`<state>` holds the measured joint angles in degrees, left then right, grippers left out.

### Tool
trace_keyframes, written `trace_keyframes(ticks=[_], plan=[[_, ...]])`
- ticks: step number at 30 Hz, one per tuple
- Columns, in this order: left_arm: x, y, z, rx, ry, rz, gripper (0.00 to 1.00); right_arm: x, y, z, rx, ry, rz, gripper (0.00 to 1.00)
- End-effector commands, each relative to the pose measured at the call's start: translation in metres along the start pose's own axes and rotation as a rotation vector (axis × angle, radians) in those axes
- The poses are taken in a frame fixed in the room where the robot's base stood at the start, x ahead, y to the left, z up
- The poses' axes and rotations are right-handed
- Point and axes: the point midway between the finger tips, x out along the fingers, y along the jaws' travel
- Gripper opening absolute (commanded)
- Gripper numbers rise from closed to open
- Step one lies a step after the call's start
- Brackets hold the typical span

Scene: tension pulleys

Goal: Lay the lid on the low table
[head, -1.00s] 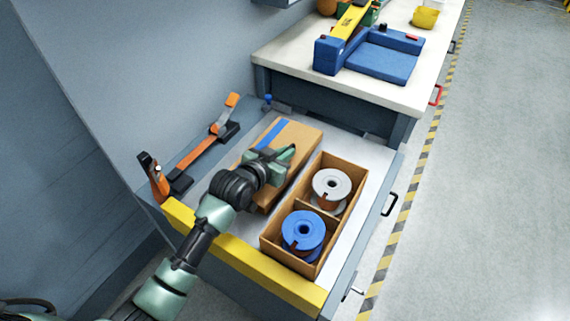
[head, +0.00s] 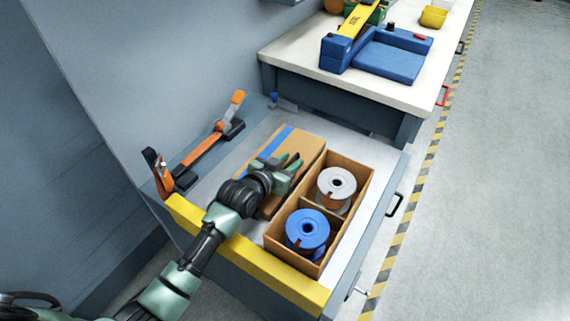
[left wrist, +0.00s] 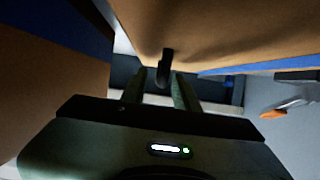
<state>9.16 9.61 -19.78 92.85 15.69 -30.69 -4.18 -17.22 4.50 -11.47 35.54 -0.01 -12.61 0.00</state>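The lid (head: 304,148) is a flat brown cardboard piece with a blue stripe. It lies on the low table (head: 210,188), left of the open cardboard box (head: 367,186). My left gripper (head: 279,163) is over the lid with its fingers spread apart, and it hides part of the lid. In the left wrist view, the fingers (left wrist: 158,88) stand apart with a small dark piece (left wrist: 166,68) showing beyond and between them. Brown surfaces with blue stripes fill the upper part of that view. My right gripper is not in view.
The box holds a white spool (head: 336,183) and a blue spool (head: 307,230). An orange and black tool (head: 210,140) lies at the left by the wall. A yellow edge (head: 245,257) runs along the table's front. A higher workbench (head: 330,84) stands behind.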

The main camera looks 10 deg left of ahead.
Motion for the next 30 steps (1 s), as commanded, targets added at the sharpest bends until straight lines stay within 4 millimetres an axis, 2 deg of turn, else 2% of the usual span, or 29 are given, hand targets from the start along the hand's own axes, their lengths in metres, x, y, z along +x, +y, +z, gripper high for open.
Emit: trace_keyframes(ticks=[5,12,18,23,30], plan=[[-0.024,0.000,0.000,0.001,-0.001,0.000,0.30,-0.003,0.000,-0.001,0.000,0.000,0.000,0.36],[-0.076,0.000,0.001,0.002,-0.002,-0.001,0.30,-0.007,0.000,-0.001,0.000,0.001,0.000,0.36],[-0.107,0.000,0.001,0.001,-0.002,-0.001,0.30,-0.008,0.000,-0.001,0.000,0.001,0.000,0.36],[-0.117,0.000,0.000,0.000,-0.001,0.000,0.30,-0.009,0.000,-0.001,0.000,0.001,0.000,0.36],[-0.118,0.000,0.000,0.000,-0.001,0.000,0.30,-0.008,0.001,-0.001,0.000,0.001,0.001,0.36]])
